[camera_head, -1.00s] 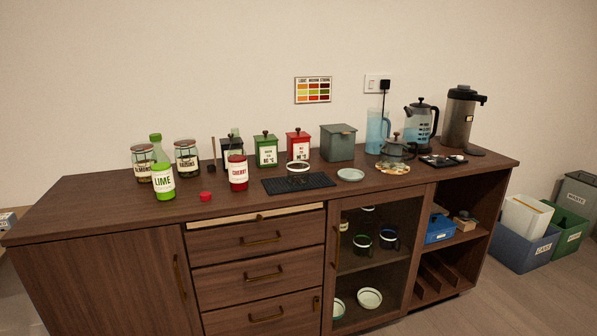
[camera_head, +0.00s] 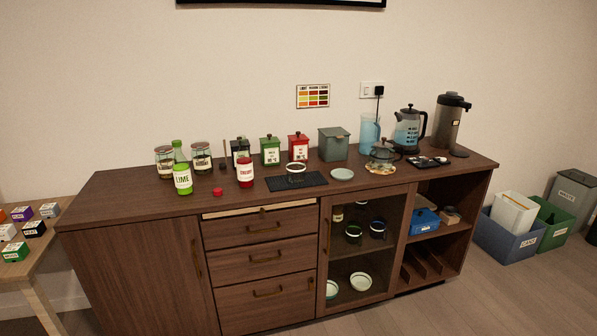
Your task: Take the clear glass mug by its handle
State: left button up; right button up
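A small see-through vessel with a pale rim (camera_head: 296,171) stands on a black mat (camera_head: 318,179) on top of the sideboard. It looks like a clear glass mug, but I cannot make out a handle. Behind the cabinet's glass door, two more mugs stand on the upper shelf: a greenish one (camera_head: 354,233) and a bluish one (camera_head: 378,229). Their handles and exact material are hard to tell. Neither of my grippers is in view.
The glass door (camera_head: 367,247) looks closed. A side table (camera_head: 30,245) with small boxes is at left. Floor at front right is clear.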

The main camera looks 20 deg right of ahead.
aim_at(296, 164)
jog(key=i+l, duration=0.2)
jog(key=l, duration=0.15)
jog(key=i+l+u, duration=0.15)
jog(key=i+l, duration=0.3)
jog(key=l, duration=0.3)
jog(key=i+l+u, duration=0.1)
jog(key=l, duration=0.25)
jog(key=i+l+u, duration=0.1)
jog(key=i+l, duration=0.2)
jog(key=l, duration=0.1)
